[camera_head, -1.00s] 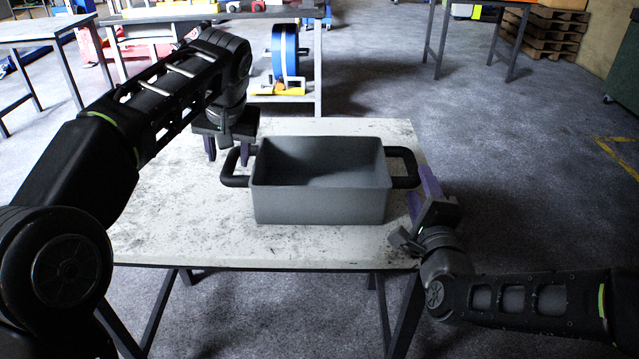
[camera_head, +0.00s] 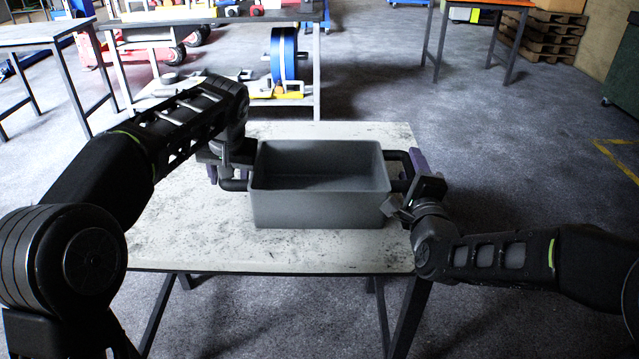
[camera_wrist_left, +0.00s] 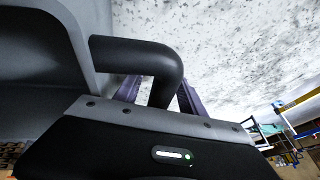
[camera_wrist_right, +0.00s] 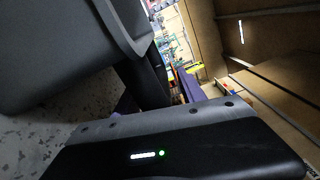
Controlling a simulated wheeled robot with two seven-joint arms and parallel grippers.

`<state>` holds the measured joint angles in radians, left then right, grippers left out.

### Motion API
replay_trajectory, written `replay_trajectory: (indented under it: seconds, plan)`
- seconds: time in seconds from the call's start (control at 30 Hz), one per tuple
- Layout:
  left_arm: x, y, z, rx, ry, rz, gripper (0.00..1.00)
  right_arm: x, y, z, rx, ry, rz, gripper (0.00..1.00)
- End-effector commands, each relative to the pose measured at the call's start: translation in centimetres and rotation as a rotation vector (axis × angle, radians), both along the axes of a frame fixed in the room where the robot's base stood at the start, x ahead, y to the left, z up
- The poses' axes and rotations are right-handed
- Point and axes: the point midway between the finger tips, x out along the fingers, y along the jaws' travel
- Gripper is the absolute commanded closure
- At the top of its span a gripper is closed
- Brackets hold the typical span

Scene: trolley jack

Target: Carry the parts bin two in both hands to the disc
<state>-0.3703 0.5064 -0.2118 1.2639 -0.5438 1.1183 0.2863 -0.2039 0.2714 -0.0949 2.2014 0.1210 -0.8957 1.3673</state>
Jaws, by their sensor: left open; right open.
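The parts bin two (camera_head: 320,205) is an open grey box with a black handle at each end, standing upright on the pale speckled table. My left gripper (camera_head: 228,172) is at its left handle. In the left wrist view the black handle (camera_wrist_left: 140,58) passes between the open purple fingers (camera_wrist_left: 158,92). My right gripper (camera_head: 418,170) is at its right handle (camera_head: 398,165). In the right wrist view the dark handle (camera_wrist_right: 145,85) lies by the purple fingers (camera_wrist_right: 183,85), which are open; one is largely hidden. I cannot make out the disc.
The table (camera_head: 200,235) is clear in front of and beside the bin. Behind it stands a workbench with a blue reel (camera_head: 284,52) on its lower shelf. An orange-topped table (camera_head: 490,5) and stacked pallets (camera_head: 545,35) are at the back right. The floor on the right is free.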

Motion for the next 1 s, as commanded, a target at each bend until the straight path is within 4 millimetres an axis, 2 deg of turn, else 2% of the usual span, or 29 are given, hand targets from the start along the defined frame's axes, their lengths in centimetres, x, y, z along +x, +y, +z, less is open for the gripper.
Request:
replay_trajectory:
  seconds: [0.13,0.7,1.0]
  plan:
    - [-0.01,-0.01,0.02,0.000,0.000,0.000,0.52,-0.02,0.00,-0.01,0.000,0.000,0.000,0.52]
    - [-0.01,-0.02,0.06,0.000,0.000,0.000,0.99,-0.03,-0.02,0.05,0.000,-0.001,0.000,0.99]
    - [0.00,-0.02,0.06,0.000,-0.001,-0.001,1.00,-0.03,-0.04,0.08,0.001,-0.002,-0.001,1.00]
